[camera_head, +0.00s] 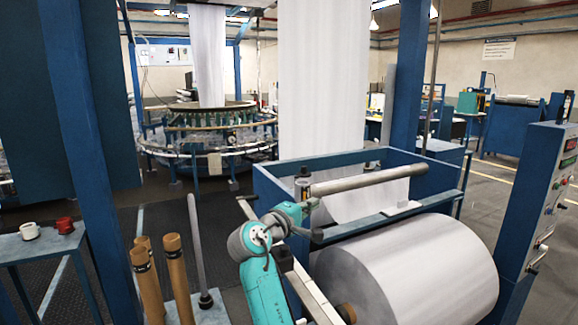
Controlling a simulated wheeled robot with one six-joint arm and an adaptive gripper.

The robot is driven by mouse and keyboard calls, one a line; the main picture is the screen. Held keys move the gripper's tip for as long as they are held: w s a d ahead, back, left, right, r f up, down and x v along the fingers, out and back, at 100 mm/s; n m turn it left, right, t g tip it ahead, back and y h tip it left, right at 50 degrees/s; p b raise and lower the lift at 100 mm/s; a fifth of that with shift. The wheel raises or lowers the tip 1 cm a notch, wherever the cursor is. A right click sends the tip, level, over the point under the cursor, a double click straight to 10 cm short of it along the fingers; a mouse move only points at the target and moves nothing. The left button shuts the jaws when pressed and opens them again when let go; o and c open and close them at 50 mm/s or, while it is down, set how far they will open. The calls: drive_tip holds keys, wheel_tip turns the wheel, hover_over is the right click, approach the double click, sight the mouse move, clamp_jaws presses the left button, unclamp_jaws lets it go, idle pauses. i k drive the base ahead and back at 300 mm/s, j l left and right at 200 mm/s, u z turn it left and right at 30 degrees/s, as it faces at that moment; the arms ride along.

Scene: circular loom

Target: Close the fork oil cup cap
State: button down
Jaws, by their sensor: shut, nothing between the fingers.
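My teal arm reaches up from the bottom middle to the left corner of the blue winding frame. My gripper (309,198) is at its end, small and partly merged with the dark parts behind it, by the left end of the grey roller. It is shut and empty. A small dark upright piece with a yellowish band (303,183) stands at that same corner, close to my gripper. I cannot tell whether it is the fork oil cup, or whether they touch. No cap can be made out clearly.
The blue frame (268,186), grey roller (370,179) and large white fabric roll (420,265) lie to the right. Brown tubes (178,277) and a grey rod (197,245) stand left. A side table (38,246) holds white and red cups. A blue control cabinet (540,200) stands right.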

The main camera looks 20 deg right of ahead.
sight(303, 172)
drive_tip(key=i, duration=0.95)
